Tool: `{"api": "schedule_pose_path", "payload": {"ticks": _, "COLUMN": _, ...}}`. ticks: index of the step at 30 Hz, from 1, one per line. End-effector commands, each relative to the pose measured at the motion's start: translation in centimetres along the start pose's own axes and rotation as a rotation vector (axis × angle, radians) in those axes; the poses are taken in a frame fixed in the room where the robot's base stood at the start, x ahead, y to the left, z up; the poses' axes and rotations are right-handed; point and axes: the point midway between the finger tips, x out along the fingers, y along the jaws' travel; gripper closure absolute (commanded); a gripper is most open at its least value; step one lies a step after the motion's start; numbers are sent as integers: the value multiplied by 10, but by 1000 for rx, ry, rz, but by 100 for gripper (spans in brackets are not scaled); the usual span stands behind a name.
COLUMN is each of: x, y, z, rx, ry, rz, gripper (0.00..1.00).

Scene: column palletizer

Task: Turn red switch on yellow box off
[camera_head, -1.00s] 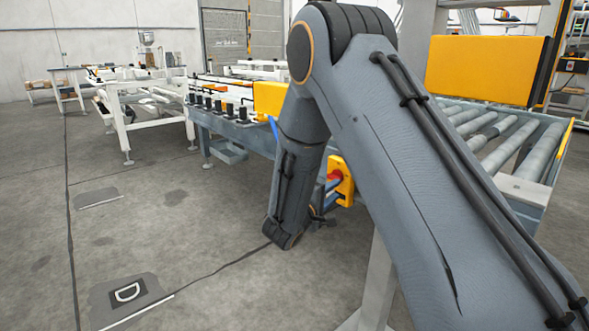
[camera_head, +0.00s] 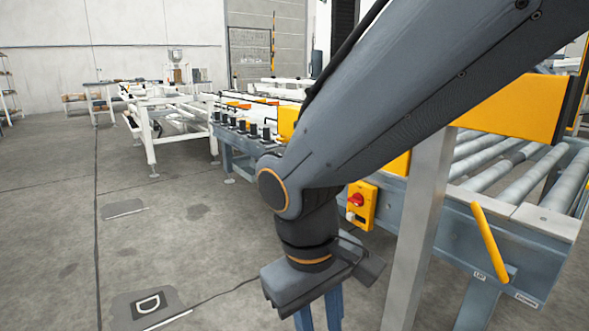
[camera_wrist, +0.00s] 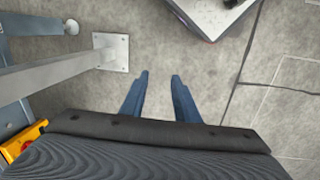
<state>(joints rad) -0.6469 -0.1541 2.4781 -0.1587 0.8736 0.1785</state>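The yellow box (camera_head: 367,214) with the red switch (camera_head: 356,199) is mounted on the side of the grey conveyor frame, right of my wrist in the head view. A pale button shows below the switch. A corner of the yellow box also shows at the lower left of the wrist view (camera_wrist: 22,141). My gripper (camera_head: 320,318) points down at the floor, to the left of and lower than the box in the head view. In the wrist view its two blue fingers (camera_wrist: 160,82) are apart with bare floor between them. They touch nothing.
A metal post (camera_head: 421,230) stands right of the box; its bolted foot plate (camera_wrist: 111,52) shows in the wrist view. The roller conveyor (camera_head: 545,215) and a yellow bar (camera_head: 490,243) are farther right. Open floor (camera_head: 70,220) lies to the left.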

Motion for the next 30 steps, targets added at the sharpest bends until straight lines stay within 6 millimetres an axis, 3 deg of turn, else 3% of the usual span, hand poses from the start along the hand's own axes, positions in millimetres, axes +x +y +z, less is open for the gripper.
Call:
{"api": "schedule_pose_path", "payload": {"ticks": 10, "x": -33, "y": -76, "z": 21, "rx": -10, "ry": 132, "rz": -266, "gripper": 72}}
{"api": "schedule_pose_path", "payload": {"ticks": 23, "x": -75, "y": -41, "z": 27, "rx": 85, "ry": 110, "rz": -234, "gripper": 72}}
{"api": "schedule_pose_path", "payload": {"ticks": 30, "x": -115, "y": -10, "z": 37, "rx": 169, "ry": 96, "rz": -212, "gripper": 72}}
